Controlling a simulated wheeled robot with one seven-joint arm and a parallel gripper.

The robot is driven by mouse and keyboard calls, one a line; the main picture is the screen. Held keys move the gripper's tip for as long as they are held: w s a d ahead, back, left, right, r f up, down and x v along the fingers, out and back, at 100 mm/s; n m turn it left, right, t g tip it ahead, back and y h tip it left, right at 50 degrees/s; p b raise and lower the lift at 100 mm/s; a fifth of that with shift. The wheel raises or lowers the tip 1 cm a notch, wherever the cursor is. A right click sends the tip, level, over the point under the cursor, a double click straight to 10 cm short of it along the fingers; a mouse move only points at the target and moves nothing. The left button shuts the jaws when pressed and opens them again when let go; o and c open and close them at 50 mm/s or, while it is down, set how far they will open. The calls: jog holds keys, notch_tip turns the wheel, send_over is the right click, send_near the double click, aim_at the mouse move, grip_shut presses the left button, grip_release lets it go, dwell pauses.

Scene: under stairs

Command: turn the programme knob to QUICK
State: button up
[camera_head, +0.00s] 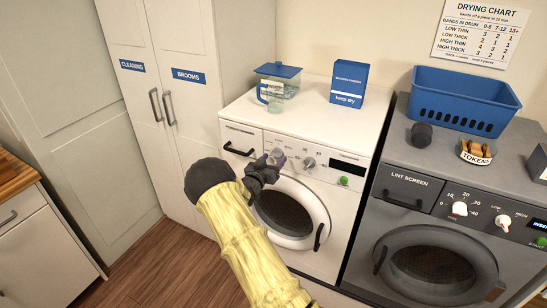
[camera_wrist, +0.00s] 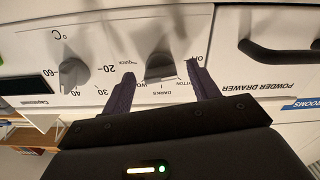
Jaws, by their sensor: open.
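The programme knob (camera_wrist: 160,66) is a grey knob on the white washing machine's front panel. The wrist view shows it upside down, with DARKS beside it, QUICK to its left, and partly covered words around it. My gripper (camera_wrist: 162,76) is open, with one dark finger on each side of the knob and a visible gap to each. Whether the fingertips reach past the knob's face is hard to tell. In the head view my gripper (camera_head: 270,163) is at the panel and partly covers the programme knob (camera_head: 278,154). The knob's exact setting is unclear.
A temperature knob (camera_wrist: 73,72) sits beside the programme knob, close to one finger. The powder drawer handle (camera_head: 239,152) sticks out on the other side. The round door (camera_head: 290,212) is below. A grey dryer (camera_head: 430,225) stands to the right, tall cupboards (camera_head: 190,60) to the left.

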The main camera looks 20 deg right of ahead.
jog(key=shift+w+d, duration=0.35)
jog(key=shift+d, duration=0.05)
jog(key=shift+c, duration=0.2)
jog(key=c, duration=1)
jog(key=shift+o, duration=0.2)
